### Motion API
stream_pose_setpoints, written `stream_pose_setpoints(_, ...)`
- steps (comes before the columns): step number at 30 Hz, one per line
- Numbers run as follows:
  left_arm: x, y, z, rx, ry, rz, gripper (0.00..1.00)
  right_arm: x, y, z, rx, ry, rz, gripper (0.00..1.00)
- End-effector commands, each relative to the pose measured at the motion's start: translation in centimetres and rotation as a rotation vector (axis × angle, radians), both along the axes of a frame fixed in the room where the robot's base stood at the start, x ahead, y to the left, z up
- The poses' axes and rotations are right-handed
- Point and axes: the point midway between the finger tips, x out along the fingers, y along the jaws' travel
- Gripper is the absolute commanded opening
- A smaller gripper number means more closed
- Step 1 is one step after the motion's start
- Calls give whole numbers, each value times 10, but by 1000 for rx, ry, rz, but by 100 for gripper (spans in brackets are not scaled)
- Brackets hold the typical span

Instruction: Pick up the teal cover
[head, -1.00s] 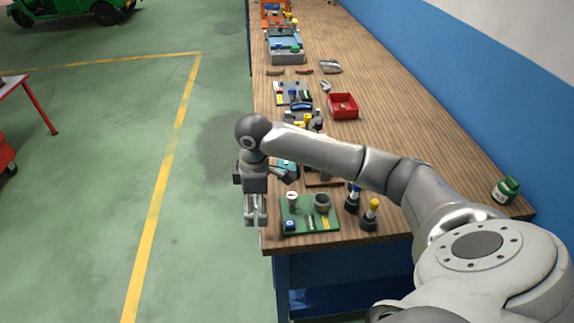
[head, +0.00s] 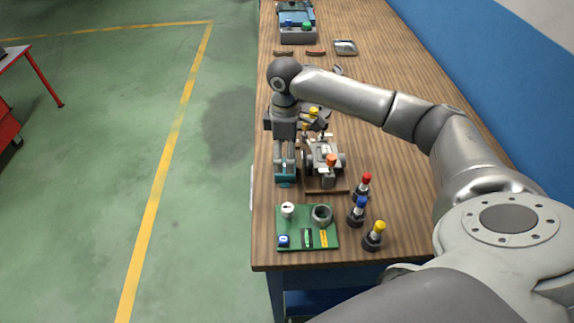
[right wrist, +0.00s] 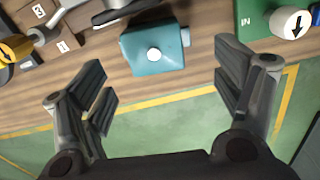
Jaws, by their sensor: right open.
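The teal cover (right wrist: 155,50) is a small box-like piece with a round white knob on top, lying near the table's left edge. In the head view the cover (head: 286,183) shows just below my right gripper (head: 285,168), which partly hides it. In the right wrist view my right gripper (right wrist: 163,85) is open and empty. Its fingers are spread on either side, and the cover sits between and beyond their tips, seemingly apart from them. My left gripper is not in view.
A green board (head: 296,240) with small parts lies nearer on the table. Several dark bottles with coloured caps, one yellow (head: 373,236), stand right of it. A small wheeled assembly (head: 323,156) stands right beside the gripper.

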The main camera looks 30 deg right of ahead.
Motion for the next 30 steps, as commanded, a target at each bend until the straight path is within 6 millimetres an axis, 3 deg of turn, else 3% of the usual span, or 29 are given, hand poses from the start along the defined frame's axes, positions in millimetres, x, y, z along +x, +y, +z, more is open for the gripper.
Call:
stream_pose_setpoints(7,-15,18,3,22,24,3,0,1,-1,-21,0,1,-1,86)
stream_pose_setpoints(16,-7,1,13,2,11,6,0,5,-4,-62,0,1,0,86)
stream_pose_setpoints(25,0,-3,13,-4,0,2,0,5,-5,-68,-1,-1,1,86)
stream_pose_setpoints(30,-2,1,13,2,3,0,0,5,-4,-68,-1,-1,1,65)
